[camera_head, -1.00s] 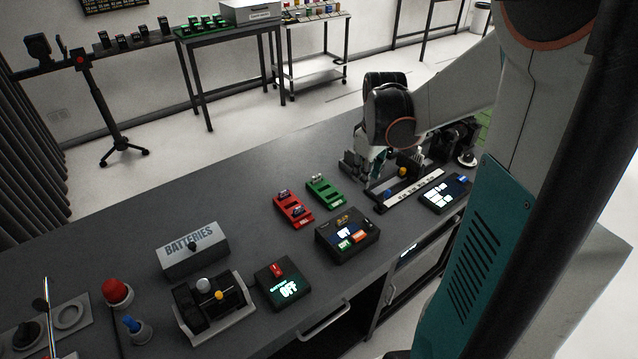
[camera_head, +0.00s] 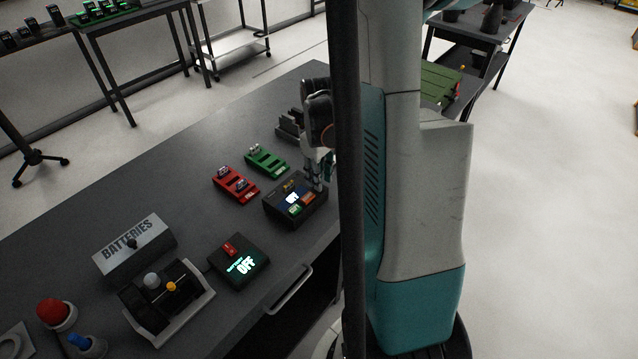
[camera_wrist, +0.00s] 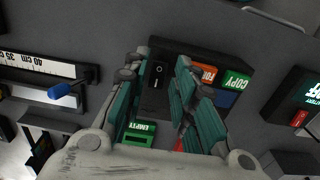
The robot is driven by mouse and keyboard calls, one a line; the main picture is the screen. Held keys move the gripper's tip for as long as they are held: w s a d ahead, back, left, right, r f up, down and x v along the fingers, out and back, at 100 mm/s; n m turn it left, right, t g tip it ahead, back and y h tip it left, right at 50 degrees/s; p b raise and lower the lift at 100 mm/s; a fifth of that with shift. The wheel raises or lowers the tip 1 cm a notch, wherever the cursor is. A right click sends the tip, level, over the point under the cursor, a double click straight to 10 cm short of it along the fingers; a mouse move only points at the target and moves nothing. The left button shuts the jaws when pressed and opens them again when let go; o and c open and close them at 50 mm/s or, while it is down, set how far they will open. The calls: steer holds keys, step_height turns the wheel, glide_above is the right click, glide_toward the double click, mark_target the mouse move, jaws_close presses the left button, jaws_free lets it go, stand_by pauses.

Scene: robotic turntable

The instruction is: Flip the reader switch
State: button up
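The reader is a black box (camera_head: 284,214) with a lit screen and green and orange buttons, standing on the dark table in the head view. In the wrist view its COPY button (camera_wrist: 236,80) and an orange button (camera_wrist: 207,73) show. A black rocker switch with white marks (camera_wrist: 158,75) sits on the box, seen between my fingers. My gripper (camera_wrist: 161,58) is open and empty, its fingers on either side of the switch. In the head view my gripper (camera_head: 316,180) points down at the reader's far right end. I cannot tell whether the fingers touch the box.
Red (camera_head: 236,186) and green (camera_head: 267,160) battery holders lie behind the reader. A blue-handled slider with a scale (camera_wrist: 62,90) shows in the wrist view.

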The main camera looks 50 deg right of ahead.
steer(key=shift+f, duration=0.9)
jaws_close()
steer(key=shift+w+g+b, duration=0.2)
steer(key=shift+g+b, duration=0.15)
steer(key=shift+g, duration=0.35)
steer(key=shift+r, duration=0.1)
jaws_free()
step_height(320, 180, up, 12)
steer(key=w, duration=0.1)
steer(key=shift+w, duration=0.2)
